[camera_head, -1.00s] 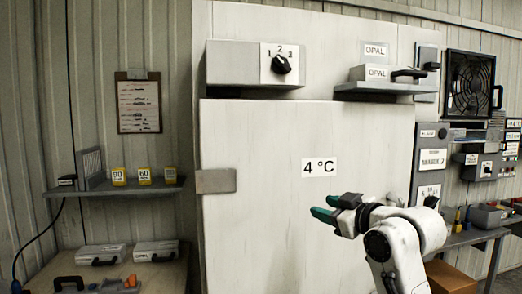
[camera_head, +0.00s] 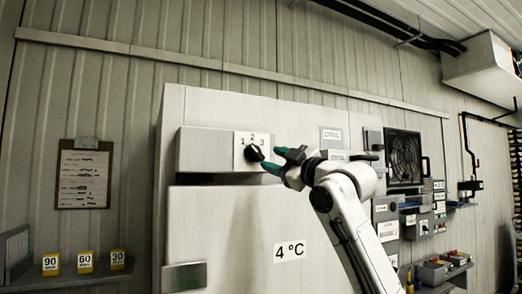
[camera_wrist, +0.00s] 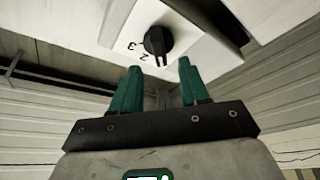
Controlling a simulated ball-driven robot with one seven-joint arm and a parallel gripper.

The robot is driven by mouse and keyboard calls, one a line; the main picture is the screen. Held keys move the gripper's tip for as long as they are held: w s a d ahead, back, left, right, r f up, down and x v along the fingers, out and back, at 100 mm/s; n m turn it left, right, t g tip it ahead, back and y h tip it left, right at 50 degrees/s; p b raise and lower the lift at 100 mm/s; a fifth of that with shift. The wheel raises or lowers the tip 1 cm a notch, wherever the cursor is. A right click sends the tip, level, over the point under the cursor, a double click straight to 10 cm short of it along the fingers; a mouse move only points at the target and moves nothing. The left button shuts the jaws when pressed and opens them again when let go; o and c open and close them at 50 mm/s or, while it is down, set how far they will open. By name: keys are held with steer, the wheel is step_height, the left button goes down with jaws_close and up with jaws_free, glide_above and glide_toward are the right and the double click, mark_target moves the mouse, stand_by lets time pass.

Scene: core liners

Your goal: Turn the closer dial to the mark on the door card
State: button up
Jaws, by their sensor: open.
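The dial (camera_head: 254,153) is a black knob on a white plate marked 1, 2, 3, on the grey closer box (camera_head: 205,150) above the door. My gripper (camera_head: 277,160) is open and empty, with green fingers, just right of the dial in the head view. The wrist view shows a gap between the fingers (camera_wrist: 157,78), apart from the dial.
A clipboard (camera_head: 83,179) hangs on the left wall above yellow blocks marked 90, 60 and 30 (camera_head: 117,260).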

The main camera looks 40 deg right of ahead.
mark_target(259, 154)
steer(key=shift+p+x, duration=0.95)
steer(key=shift+x, duration=1.8)
steer(key=shift+c, duration=0.2)
jaws_close()
